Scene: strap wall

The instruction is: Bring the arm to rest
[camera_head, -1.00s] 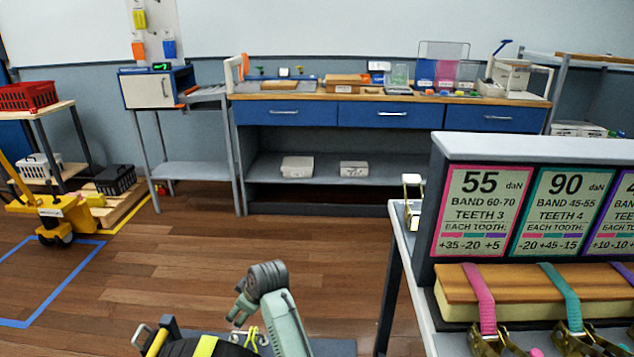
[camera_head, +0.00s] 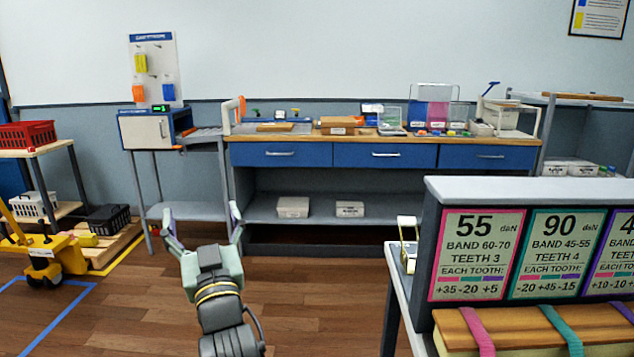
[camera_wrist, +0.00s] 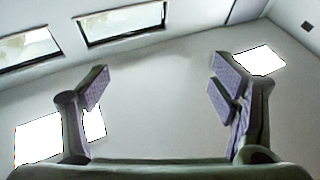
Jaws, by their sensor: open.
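My gripper (camera_head: 202,222) is raised in front of the workbench in the head view, its two fingers pointing up and spread wide apart. Nothing is between them. The wrist view also shows my gripper (camera_wrist: 160,88) open and empty, with purple-grey pads on its fingers. Behind it are a pale ceiling, windows and bright light panels.
A strap stand with a sign board (camera_head: 520,256) and pink and teal straps is at the right. The blue-drawer workbench (camera_head: 284,154) stands at the back. A yellow pallet truck (camera_head: 52,258) is at the left. The wooden floor (camera_head: 320,300) between is clear.

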